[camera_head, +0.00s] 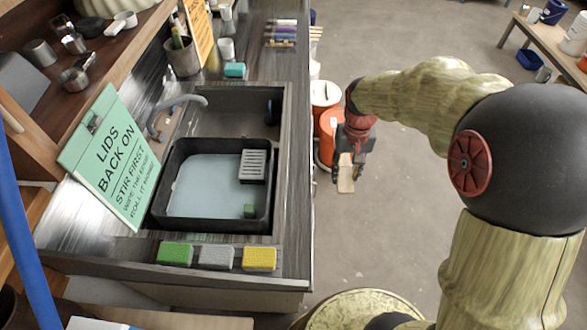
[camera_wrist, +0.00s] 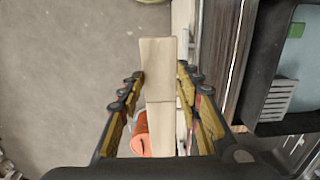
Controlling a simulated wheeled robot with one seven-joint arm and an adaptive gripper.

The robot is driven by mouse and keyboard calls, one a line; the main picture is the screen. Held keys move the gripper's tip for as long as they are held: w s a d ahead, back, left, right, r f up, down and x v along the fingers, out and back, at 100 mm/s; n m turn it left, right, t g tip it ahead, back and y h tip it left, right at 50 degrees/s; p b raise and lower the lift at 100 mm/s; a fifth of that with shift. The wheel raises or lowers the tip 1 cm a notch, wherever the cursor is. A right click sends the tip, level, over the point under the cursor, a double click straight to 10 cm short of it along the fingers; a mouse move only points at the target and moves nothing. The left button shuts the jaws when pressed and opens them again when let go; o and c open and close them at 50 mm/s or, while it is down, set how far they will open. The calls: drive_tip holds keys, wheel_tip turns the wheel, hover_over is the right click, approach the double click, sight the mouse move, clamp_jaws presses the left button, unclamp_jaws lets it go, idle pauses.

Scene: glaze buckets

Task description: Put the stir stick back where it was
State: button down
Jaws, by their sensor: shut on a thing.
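The stir stick (camera_wrist: 158,58) is a flat, pale wooden paddle. My gripper (camera_wrist: 160,92) is shut on it, with a finger on each side, and the stick runs out past the fingertips. In the head view my gripper (camera_head: 351,162) hangs just right of the counter's edge, pointing down, with the stick's pale end (camera_head: 346,182) below it. An orange bucket (camera_head: 326,140) stands behind and left of my gripper, partly hidden by it. Its orange also shows low in the wrist view (camera_wrist: 140,140). A second orange bucket with a pale top (camera_head: 324,92) stands farther back.
The counter (camera_head: 297,150) runs along the left, with a dark sink basin (camera_head: 267,200) set in it. Green (camera_head: 174,253), grey (camera_head: 215,256) and yellow (camera_head: 259,258) sponges lie at its front. A round yellowish lid or stool (camera_head: 325,303) is nearer.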

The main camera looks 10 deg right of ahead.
drive_tip(key=shift+w+a, duration=0.15)
drive_tip(key=shift+w, duration=0.1)
drive_tip(key=a+f+b, duration=0.1)
drive_tip(key=a+f, duration=0.3)
drive_tip(key=a, duration=0.4)
drive_tip(key=b, duration=0.1)
hover_over(296, 203)
drive_tip(key=f, duration=0.5)
drive_tip(key=shift+s+d, duration=0.15)
drive_tip(key=shift+d, duration=0.1)
drive_tip(key=shift+a+f, duration=0.2)
drive_tip(key=shift+f, duration=0.15)
wheel_tip(296, 203, down, 3)
drive_tip(key=shift+a+f+b, duration=0.1)
drive_tip(key=shift+b, duration=0.55)
drive_tip(key=c, duration=1.3)
unclamp_jaws()
drive_tip(key=shift+o, duration=0.2)
